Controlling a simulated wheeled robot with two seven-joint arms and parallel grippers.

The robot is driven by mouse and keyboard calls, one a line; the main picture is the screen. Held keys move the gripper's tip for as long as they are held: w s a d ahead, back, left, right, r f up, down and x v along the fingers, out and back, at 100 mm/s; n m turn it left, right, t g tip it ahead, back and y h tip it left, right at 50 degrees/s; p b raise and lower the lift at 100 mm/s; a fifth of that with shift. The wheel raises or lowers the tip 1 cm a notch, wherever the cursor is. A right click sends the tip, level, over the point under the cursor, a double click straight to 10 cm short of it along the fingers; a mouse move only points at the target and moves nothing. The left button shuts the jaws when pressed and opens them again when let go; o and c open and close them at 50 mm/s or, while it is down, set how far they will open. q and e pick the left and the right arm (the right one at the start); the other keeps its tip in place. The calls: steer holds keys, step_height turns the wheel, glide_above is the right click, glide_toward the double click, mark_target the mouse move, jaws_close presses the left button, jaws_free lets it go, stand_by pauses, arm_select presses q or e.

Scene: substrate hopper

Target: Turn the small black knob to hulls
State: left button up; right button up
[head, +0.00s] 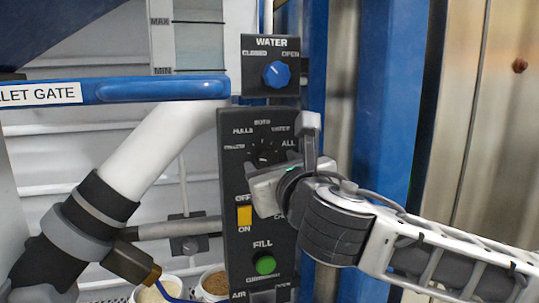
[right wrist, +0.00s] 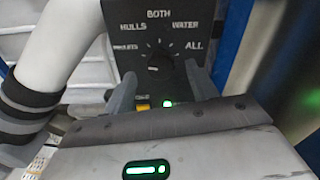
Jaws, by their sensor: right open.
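The small black knob (right wrist: 157,62) sits on a dark control panel (right wrist: 140,25) in the right wrist view, ringed by the labels PELLETS, HULLS, BOTH, WATER and ALL. HULLS (right wrist: 133,27) is at its upper left. Which label the knob points to is too small to tell. In the head view the knob (head: 263,155) is partly hidden by my right gripper (head: 288,150). That gripper is open and empty in front of the panel, just below the knob. In the right wrist view its fingers (right wrist: 161,85) stand left and right of the knob, apart from it. My left gripper is not in view.
A blue WATER knob (head: 277,75) is above the panel. A yellow switch (head: 244,216) and a green FILL button (head: 265,264) are below. A blue gate bar (head: 160,88) and a white pipe (head: 150,150) are at left. A blue post (head: 380,120) stands at right.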

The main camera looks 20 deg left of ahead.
mark_target(266, 158)
steer(key=shift+x, duration=1.3)
steer(key=c, duration=1)
